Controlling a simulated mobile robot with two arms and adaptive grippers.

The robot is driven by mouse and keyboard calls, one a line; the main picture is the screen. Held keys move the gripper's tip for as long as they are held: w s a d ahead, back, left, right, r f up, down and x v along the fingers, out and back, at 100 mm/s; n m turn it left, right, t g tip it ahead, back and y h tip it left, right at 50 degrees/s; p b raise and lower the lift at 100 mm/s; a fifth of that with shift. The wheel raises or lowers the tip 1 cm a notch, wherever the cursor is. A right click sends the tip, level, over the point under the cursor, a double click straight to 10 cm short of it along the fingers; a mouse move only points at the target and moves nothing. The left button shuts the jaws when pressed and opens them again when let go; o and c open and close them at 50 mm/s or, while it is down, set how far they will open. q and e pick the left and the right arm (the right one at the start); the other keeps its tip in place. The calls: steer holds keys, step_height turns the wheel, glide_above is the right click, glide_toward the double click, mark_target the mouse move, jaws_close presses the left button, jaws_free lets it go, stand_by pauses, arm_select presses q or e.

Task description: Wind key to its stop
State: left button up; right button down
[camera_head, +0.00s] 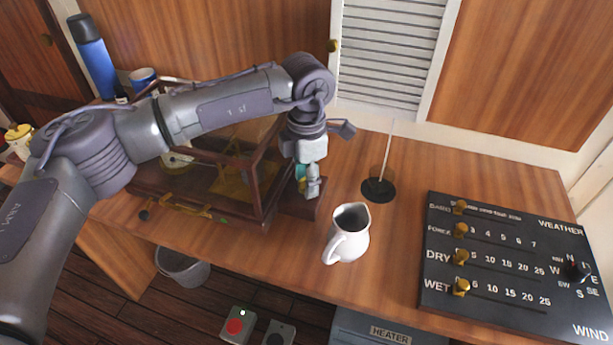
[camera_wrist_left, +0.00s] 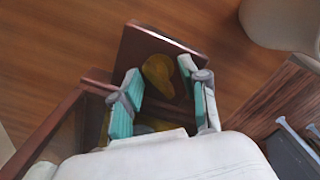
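A brass key (camera_wrist_left: 158,74) shows in the left wrist view, with a rounded bow, above a dark wooden block (camera_wrist_left: 140,42) beside the glazed wooden case (camera_head: 262,208). My left gripper (camera_head: 308,186) points down at the right end of the case in the head view and hides the key there. In the left wrist view, the teal-padded fingers of my left gripper (camera_wrist_left: 164,92) stand apart, one on each side of the key, with gaps visible. I cannot tell how deep the key sits between them. My right gripper is in neither view.
A white jug (camera_head: 347,240) stands close to the right of the gripper. A black round stand with a thin rod (camera_head: 379,188) is behind it. A black weather board (camera_head: 500,268) lies at the right. A blue flask (camera_head: 92,60) and mug stand at the back left.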

arm_select(q)
steer(key=shift+r, duration=0.1)
step_height(320, 180, up, 12)
stand_by(0.5)
